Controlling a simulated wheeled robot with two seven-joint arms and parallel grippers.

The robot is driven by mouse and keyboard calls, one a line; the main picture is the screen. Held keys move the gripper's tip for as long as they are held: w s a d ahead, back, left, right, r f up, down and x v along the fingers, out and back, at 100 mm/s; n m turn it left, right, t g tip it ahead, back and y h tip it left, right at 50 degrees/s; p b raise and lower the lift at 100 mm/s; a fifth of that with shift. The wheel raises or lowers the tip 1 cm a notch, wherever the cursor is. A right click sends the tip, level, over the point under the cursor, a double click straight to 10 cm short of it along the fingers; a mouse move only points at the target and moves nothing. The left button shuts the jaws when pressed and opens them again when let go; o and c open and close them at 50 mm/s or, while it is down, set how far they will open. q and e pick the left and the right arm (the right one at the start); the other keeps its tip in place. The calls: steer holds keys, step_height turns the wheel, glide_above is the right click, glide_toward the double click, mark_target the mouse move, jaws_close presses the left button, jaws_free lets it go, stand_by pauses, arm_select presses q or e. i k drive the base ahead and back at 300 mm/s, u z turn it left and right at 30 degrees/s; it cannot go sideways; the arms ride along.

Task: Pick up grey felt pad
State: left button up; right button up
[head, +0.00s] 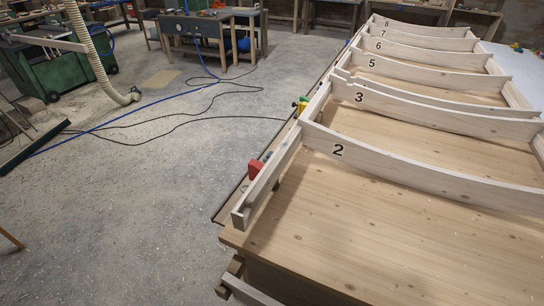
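I cannot make out a grey felt pad anywhere in the head view. Neither of my grippers is in this view. A long wooden workbench (330,240) fills the right side and carries a pale wooden frame with curved cross ribs numbered 2 (425,172), 3 (440,112) and upward toward the back. A red object (255,169) sits at the frame's left side, and a yellow and green object (302,104) sits farther back along it.
Open dusty concrete floor (150,220) lies left of the bench. Blue and black cables (180,118) cross it. A green machine (55,70) with a pale hose (95,60) stands at the far left. A grey worktable (205,28) stands at the back.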

mark_target(269, 155)
steer(key=k, duration=1.3)
steer(key=u, duration=0.7)
steer(key=i, duration=1)
steer(key=u, duration=0.95)
steer(key=i, duration=1.9)
steer(key=z, duration=0.3)
steer(key=i, duration=1.05)
steer(key=z, duration=1.5)
steer(key=i, duration=0.8)
steer(key=z, duration=0.7)
